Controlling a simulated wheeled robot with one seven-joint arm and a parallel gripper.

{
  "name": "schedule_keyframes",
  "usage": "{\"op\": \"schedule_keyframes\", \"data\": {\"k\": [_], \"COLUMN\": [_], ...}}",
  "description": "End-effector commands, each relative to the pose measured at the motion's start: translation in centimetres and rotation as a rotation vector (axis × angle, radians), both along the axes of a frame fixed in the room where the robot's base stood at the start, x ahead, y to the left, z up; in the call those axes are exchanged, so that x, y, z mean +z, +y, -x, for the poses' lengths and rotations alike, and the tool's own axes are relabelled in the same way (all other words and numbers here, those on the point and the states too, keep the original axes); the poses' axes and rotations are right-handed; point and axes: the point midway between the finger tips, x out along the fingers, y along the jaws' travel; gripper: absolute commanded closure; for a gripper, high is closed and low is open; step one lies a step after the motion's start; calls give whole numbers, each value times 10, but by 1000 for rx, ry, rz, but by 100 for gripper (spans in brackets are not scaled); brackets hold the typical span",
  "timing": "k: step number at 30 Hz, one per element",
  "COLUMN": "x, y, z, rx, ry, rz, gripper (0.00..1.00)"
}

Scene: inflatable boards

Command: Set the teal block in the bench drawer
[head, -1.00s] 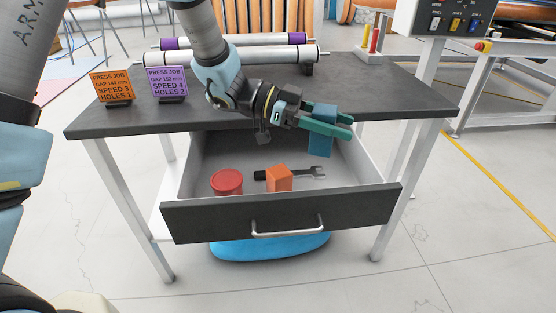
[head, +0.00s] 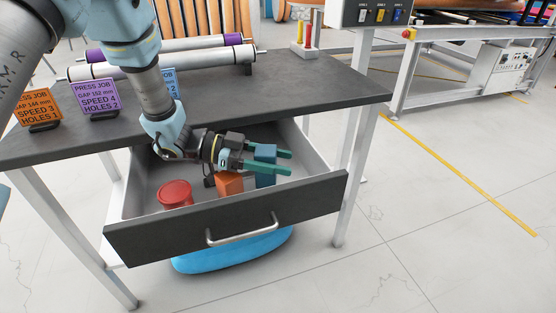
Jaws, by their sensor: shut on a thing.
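The teal block (head: 265,153) is an upright blue-teal box, in the head view inside the right part of the open bench drawer (head: 228,222). My gripper (head: 286,161) has green fingers, one on each side of the block, and is shut on it. The block is low in the drawer, and its lower end is partly hidden by a finger. I cannot tell whether it touches the drawer floor.
In the drawer, a red round tin (head: 175,194) is at the left and an orange block (head: 229,184) stands just left of the teal block. The bench top (head: 300,90) holds job signs (head: 95,97) and rollers (head: 160,60). A blue thing (head: 232,252) lies under the drawer.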

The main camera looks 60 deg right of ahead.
Motion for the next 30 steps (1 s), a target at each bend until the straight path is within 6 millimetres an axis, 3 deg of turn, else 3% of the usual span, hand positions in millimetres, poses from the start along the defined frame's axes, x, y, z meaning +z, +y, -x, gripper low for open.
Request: {"op": "schedule_keyframes", "data": {"k": [16,17,24,30], "x": [-11,-12,-12,-12], "y": [0,0,0,0], "z": [0,0,0,0], "rx": [0,0,0,0], "ry": [1,1,1,1], "rz": [1,1,-1,-1], "gripper": [100,42,15,14]}}
